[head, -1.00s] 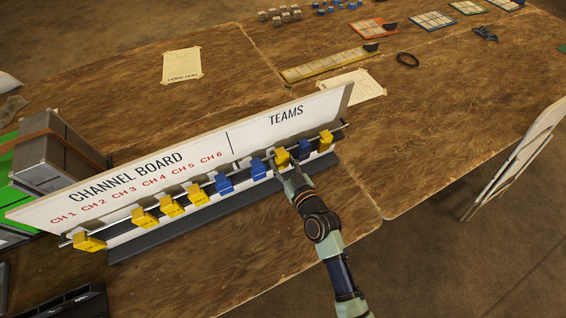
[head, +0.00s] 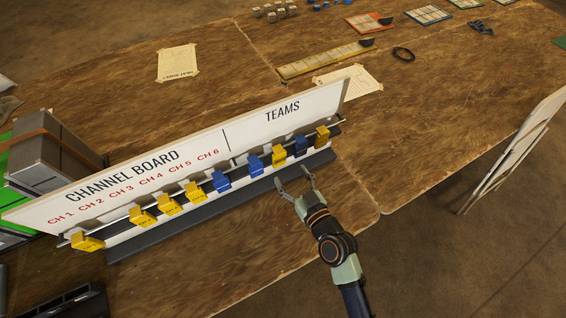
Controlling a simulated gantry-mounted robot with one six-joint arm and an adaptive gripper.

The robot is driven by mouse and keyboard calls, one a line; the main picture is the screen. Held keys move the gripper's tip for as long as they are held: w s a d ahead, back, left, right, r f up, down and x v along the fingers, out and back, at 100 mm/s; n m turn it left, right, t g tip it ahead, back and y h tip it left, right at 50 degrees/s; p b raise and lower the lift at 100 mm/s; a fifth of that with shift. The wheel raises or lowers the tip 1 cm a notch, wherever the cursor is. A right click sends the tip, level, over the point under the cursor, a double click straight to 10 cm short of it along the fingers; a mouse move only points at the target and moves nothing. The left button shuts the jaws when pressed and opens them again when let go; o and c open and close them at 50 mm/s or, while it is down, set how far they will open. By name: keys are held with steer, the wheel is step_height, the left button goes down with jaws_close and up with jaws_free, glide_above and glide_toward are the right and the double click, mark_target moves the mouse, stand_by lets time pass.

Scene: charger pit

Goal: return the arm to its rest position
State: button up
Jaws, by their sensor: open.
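My gripper (head: 293,182) is open and empty. It is just in front of the right part of the channel board (head: 230,138), apart from the clips on its rail. Yellow clips (head: 142,217) and blue clips (head: 221,181) hang along the rail. Under TEAMS, a yellow clip (head: 279,155), a dark blue clip (head: 301,146) and a yellow clip (head: 322,137) hang side by side. My arm reaches up from the lower right.
A grey box (head: 50,150) with a brown strap stands behind the board's left end. A folding chair (head: 515,155) is at the right of the table. The table right of the board is clear.

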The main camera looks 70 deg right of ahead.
steer(key=v, duration=0.4)
steer(key=shift+s+a+r, duration=0.1)
steer(key=shift+s+a, duration=0.05)
steer(key=w+a+r+n+t+y, duration=0.1)
steer(key=w+a+r+n+y, duration=0.3)
steer(key=w+a, duration=0.35)
steer(key=w+a+r+n+t+y, duration=0.2)
steer(key=w+a+r+n+y, duration=0.15)
steer(key=w+a, duration=0.4)
steer(key=w+a+r+n+g+y, duration=0.15)
steer(key=a+r, duration=0.25)
steer(key=a, duration=0.5)
steer(key=w+a+r+g+y, duration=0.1)
steer(key=w+a+r+y, duration=0.2)
steer(key=a, duration=0.5)
step_height(320, 180, up, 32)
steer(key=s+p, duration=0.1)
steer(key=p, duration=2.9)
steer(key=shift+d+f+p, duration=0.2)
steer(key=shift+p, duration=0.15)
